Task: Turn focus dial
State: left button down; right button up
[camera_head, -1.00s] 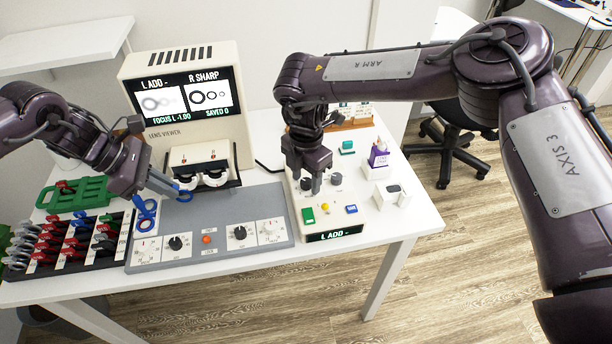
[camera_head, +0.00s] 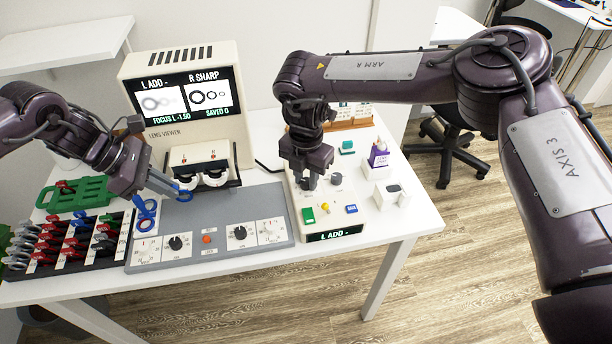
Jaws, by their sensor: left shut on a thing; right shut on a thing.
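The control box (camera_head: 325,215) carries two dark dials. My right gripper (camera_head: 309,181) points down and is shut on the left dial, which it largely hides. The right dial (camera_head: 336,179) is free. The lens viewer (camera_head: 186,100) screen reads "L ADD -", "R SHARP", "SAVED 0" and what looks like "FOCUS L -1.50". Its left rings look blurred, its right rings crisp. The box's small display (camera_head: 335,235) reads "L ADD -". My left gripper (camera_head: 176,187) is shut on a small blue piece (camera_head: 184,195) just below the viewer's left eyepiece.
A grey panel (camera_head: 208,217) with dials and a red button lies in front of the viewer. A rack (camera_head: 68,245) of coloured lenses, a blue ringed piece (camera_head: 146,214) and a green case (camera_head: 78,195) are at left. A purple-topped bottle (camera_head: 378,155) and white block (camera_head: 389,195) stand right.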

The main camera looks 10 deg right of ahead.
jog(key=n, duration=0.5)
jog(key=shift+n, duration=0.3)
dwell(0.4)
jog(key=o, duration=1)
notch_tip(320, 180, up, 12)
notch_tip(320, 180, up, 12)
send_over(306, 181)
dwell(0.6)
dwell(1.2)
